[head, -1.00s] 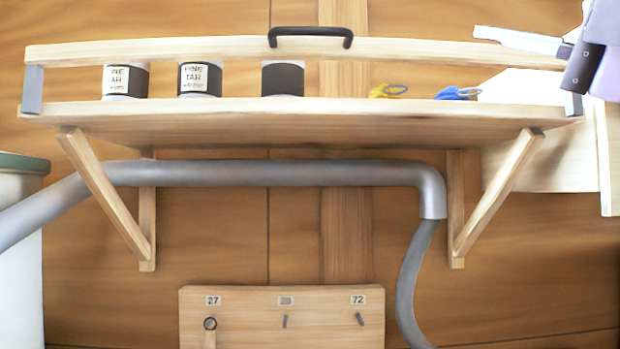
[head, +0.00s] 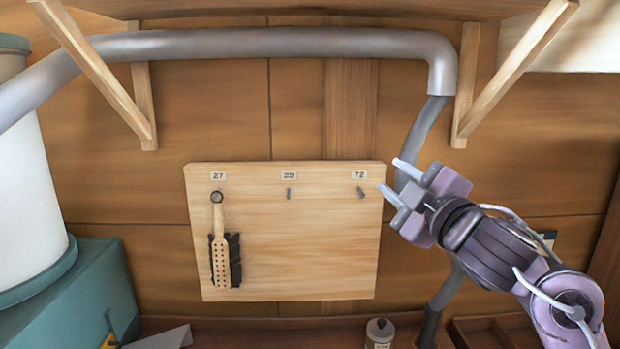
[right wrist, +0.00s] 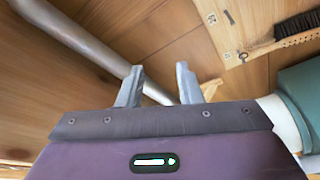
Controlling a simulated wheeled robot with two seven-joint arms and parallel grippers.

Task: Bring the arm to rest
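My right gripper (head: 393,179) is in the head view, in front of the right edge of the wooden peg board (head: 310,245). Its two fingers are apart with nothing between them. In the right wrist view the fingers (right wrist: 158,85) also stand apart and empty. The board carries tags 27, 29 and 72. A brush (head: 220,245) with a wooden handle and dark bristles hangs from the hook under 27. The pegs under 29 and 72 are bare. My left gripper is not in view.
A grey pipe (head: 260,43) crosses above the board and bends down behind my right arm. Wooden shelf brackets (head: 512,70) stand at both upper sides. A white drum (head: 25,190) and a teal box (head: 85,285) are at left. A small can (head: 379,333) stands below.

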